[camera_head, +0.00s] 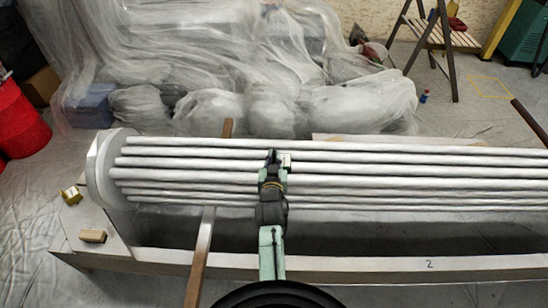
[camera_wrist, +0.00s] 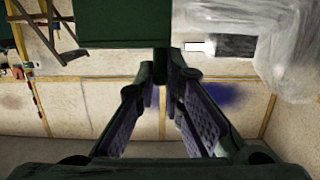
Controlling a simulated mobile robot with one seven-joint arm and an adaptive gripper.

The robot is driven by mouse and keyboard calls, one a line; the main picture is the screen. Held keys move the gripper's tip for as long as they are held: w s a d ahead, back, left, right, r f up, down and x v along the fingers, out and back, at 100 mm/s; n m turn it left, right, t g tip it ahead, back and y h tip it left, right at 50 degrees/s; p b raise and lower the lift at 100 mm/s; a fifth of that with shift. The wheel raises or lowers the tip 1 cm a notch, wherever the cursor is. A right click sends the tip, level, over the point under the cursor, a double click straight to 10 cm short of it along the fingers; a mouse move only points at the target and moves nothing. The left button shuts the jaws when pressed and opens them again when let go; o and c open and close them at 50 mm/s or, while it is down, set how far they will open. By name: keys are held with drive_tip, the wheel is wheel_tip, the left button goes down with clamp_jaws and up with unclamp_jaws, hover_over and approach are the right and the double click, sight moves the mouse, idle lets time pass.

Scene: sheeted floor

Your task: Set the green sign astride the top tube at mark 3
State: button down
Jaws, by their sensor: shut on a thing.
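A bundle of long pale tubes (camera_head: 400,170) runs across the head view from a round end plate (camera_head: 103,170) at the left. My gripper (camera_head: 273,158) appears over the tubes, left of the middle; its height above them is unclear. In the wrist view its fingers (camera_wrist: 160,75) converge on a dark green panel, the green sign (camera_wrist: 120,22), and are shut on it. The sign is not clearly visible in the head view. A "2" (camera_head: 429,264) is marked on the front rail; I see no mark 3.
A brown bar (camera_head: 201,250) slants under the tubes. Small yellowish blocks (camera_head: 93,236) lie at the left end of the frame. Plastic-draped heaps (camera_head: 270,80) stand behind. A red barrel (camera_head: 20,118) is at left, a trestle (camera_head: 425,40) at back right.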

drive_tip(key=shift+f+b, duration=3.25)
drive_tip(key=shift+f, duration=0.95)
drive_tip(key=c, duration=1.6)
unclamp_jaws()
